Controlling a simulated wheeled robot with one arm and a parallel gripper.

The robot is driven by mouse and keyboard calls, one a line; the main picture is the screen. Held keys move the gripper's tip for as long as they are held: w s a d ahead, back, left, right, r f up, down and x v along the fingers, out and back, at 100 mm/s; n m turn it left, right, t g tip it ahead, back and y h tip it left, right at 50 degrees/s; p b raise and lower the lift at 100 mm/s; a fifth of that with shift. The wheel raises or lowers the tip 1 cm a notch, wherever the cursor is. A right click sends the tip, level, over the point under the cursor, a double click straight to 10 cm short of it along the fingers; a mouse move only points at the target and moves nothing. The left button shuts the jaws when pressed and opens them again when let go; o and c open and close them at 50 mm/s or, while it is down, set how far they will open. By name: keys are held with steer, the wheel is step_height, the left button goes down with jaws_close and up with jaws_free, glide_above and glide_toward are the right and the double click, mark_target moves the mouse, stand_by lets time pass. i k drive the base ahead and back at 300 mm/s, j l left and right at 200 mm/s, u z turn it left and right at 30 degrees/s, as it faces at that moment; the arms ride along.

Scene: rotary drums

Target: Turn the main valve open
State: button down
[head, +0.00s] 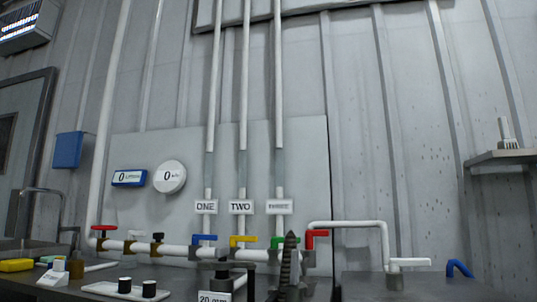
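A white pipe runs along the wall base with several coloured valve handles. A red handle (104,228) sits at the pipe's far left, beside a riser. Blue (204,238), yellow (243,239) and green (277,242) handles sit below the signs ONE, TWO and a third, blurred sign. Another red handle (316,235) is at the right. No label shows which is the main valve. A dark, ribbed, tapered shape (290,262), seemingly my gripper, points up in front of the green handle and partly hides it. Its opening cannot be made out, and no grip on a handle is visible.
A sink, yellow sponge (16,265) and tray with dark knobs (125,291) are at left. A white tap (405,263) and blue hook-shaped piece (459,268) are at right.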

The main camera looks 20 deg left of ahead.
mark_target(104, 228)
steer(key=j, duration=0.8)
steer(key=j+z, duration=0.1)
steer(key=j, duration=0.65)
steer(key=k+j, duration=0.15)
steer(key=j, duration=0.65)
steer(key=j+z, duration=0.1)
steer(key=j, duration=0.7)
steer(key=k+j, duration=0.15)
steer(key=j, duration=0.6)
steer(key=i+z, duration=0.05)
